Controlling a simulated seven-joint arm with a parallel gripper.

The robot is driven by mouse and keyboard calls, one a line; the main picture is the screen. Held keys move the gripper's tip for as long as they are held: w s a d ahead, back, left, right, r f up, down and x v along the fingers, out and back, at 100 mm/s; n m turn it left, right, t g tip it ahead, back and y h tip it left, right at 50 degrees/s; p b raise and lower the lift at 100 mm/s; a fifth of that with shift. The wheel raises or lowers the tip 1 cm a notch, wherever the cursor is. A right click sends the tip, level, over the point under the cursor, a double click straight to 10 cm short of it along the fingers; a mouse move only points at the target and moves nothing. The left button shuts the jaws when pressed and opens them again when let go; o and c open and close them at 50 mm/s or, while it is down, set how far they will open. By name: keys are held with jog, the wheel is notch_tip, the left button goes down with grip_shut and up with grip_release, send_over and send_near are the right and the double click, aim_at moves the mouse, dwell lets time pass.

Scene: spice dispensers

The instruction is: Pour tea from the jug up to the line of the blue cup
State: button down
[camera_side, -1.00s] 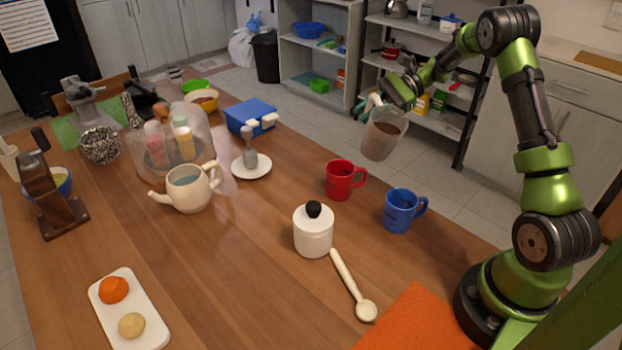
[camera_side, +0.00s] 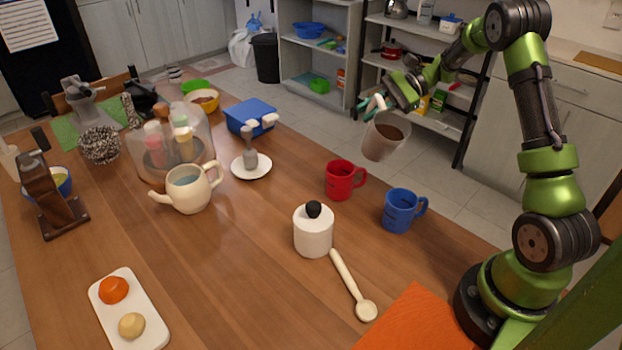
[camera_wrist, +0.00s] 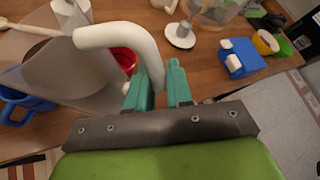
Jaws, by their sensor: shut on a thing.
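My gripper (camera_side: 374,103) is shut on the handle of a translucent jug (camera_side: 381,142) that holds brown tea (camera_side: 390,132). The jug is in the air behind and above the blue cup (camera_side: 399,212), close to upright with a slight tilt. The blue cup stands on the table near its right edge, with a dark line on its side. In the wrist view, the teal fingers (camera_wrist: 158,88) are around the pale jug handle (camera_wrist: 125,42). The jug body (camera_wrist: 70,65) covers part of the view, and the blue cup (camera_wrist: 20,103) shows at the left.
A red cup (camera_side: 341,181) stands left of the blue cup. A white jar (camera_side: 313,232) with a black knob and a pale spoon (camera_side: 350,283) are in front. A teapot (camera_side: 187,190) is further left. An orange mat (camera_side: 415,318) lies near my base.

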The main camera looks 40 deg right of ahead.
jog(key=shift+s+a+r+n+t+p, duration=0.15)
jog(key=shift+s+a+r+n+p, duration=0.1)
jog(key=shift+s, duration=0.1)
jog(key=shift+s+a+r+n+t+p, duration=0.1)
jog(key=shift+s+a+n+t, duration=0.05)
jog(key=shift+s+n, duration=0.15)
dwell(1.4)
jog(key=shift+s+a+r+n+t+h, duration=0.35)
jog(key=shift+s+r+n+t+h, duration=0.2)
jog(key=shift+s+n+t, duration=0.2)
dwell(3.4)
jog(key=shift+w, duration=0.1)
jog(key=shift+w+d+f+m+g+y, duration=0.4)
jog(key=shift+w+f+m+g, duration=0.3)
jog(key=shift+m, duration=0.2)
jog(key=shift+w+d+f+m+g+b, duration=0.15)
jog(key=shift+w+d+m+g+b, duration=0.1)
jog(key=shift+w, duration=0.15)
jog(key=shift+w+d+f+m+g+b, duration=0.1)
jog(key=shift+w+d+m+g+b, duration=0.05)
jog(key=shift+w+m+g, duration=0.15)
jog(key=shift+w+d+f+m+g+y+b, duration=0.25)
jog(key=shift+w+f+m+g+y, duration=0.1)
jog(key=shift+w+f+m, duration=0.3)
jog(key=shift+w+d+f+m+g+y+b, duration=0.15)
jog(key=shift+w+f+m+g+y, duration=0.25)
jog(key=shift+f, duration=0.5)
jog(key=shift+w+d+f+m+g+y+b, duration=0.25)
jog(key=shift+w+f+m, duration=0.2)
jog(key=shift+f+m, duration=0.25)
